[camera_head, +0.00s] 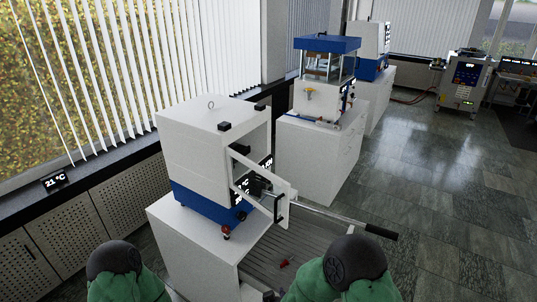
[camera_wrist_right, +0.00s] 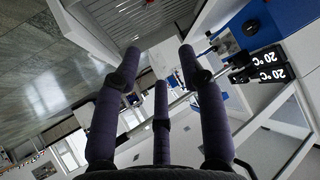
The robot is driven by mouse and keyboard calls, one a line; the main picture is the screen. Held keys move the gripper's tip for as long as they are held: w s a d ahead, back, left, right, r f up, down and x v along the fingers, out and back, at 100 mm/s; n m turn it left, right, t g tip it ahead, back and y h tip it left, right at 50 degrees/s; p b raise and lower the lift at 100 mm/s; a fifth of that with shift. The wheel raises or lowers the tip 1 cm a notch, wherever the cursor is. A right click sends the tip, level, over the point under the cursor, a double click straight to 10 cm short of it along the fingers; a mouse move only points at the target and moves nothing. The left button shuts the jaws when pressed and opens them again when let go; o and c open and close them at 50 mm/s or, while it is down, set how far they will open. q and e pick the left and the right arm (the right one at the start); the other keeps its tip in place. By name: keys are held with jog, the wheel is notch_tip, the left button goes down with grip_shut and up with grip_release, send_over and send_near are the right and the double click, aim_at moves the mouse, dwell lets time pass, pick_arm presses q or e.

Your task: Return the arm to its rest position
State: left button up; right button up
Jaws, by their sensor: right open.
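My right gripper (camera_wrist_right: 160,70) fills the middle of the right wrist view. Its three dark purple fingers are spread apart, with nothing held between them. In the head view, parts of my two green arms with dark round joints show at the bottom edge, my left arm (camera_head: 115,262) and my right arm (camera_head: 352,262). Neither gripper can be made out in the head view. The nearest press (camera_head: 197,145), white with a blue base, stands ahead with its white door (camera_head: 280,196) swung open. The wrist view shows displays reading 20 °C (camera_wrist_right: 265,75).
A metal lever (camera_head: 335,216) with a black end sticks out right of the press, above a grey slatted surface (camera_head: 300,243). A small red part (camera_head: 284,263) shows there. Another press (camera_head: 322,80) stands behind on a white cabinet (camera_head: 320,150). Tiled floor (camera_head: 440,190) is clear at right.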

jog(key=s+d+f+g+y+b, duration=0.2)
jog(key=s+d+f+g, duration=0.3)
jog(key=s+f, duration=0.6)
jog(key=s+d+f+g+y, duration=0.1)
jog(key=s+f+g, duration=0.1)
jog(key=s, duration=0.3)
jog(key=s+d+f+g+y+b, duration=0.1)
jog(key=s+f+g, duration=0.1)
jog(key=s+f, duration=0.2)
jog(key=shift+s+d+f+g+y, duration=0.2)
jog(key=shift+s+f+g+y, duration=0.15)
jog(key=shift+s, duration=0.75)
jog(key=shift+c, duration=0.4)
